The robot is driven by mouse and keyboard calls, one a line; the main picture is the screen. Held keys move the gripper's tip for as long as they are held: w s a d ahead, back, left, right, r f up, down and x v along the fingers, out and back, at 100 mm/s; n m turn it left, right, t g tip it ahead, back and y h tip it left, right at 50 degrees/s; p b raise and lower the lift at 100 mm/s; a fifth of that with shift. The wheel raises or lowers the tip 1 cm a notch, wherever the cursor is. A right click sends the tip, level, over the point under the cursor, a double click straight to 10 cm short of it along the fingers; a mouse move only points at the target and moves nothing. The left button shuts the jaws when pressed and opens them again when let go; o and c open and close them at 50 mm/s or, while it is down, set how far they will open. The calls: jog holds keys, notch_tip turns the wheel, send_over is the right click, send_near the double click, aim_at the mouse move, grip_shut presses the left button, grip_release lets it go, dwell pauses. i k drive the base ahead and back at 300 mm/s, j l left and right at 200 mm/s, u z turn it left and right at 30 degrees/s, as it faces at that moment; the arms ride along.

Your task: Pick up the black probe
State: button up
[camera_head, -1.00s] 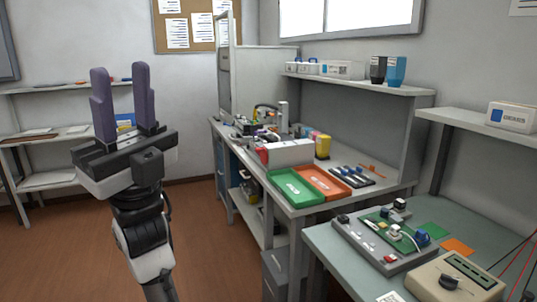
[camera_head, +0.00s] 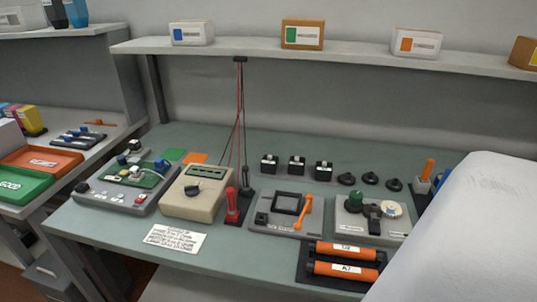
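The black probe (camera_head: 246,178) stands upright behind and to the right of the red probe (camera_head: 232,203), on a small dark holder on the workbench. A dark lead and red leads run from this spot up to a bracket (camera_head: 240,59) at the shelf's front edge. The beige meter (camera_head: 195,191) with a dark dial is just to the left. The black probe is small in this view, and its lower part is hard to make out. My gripper does not show in the current view.
The green circuit board station (camera_head: 132,186) lies left of the meter. A grey unit (camera_head: 262,219) with a screen and orange handle is right of the probes. Two orange rollers (camera_head: 345,251) lie at the front. A large white shape (camera_head: 470,235) covers the right side.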

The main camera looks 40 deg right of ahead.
aim_at(245, 169)
jog(key=z, duration=2.25)
jog(key=j+u, duration=0.4)
jog(key=j, duration=0.35)
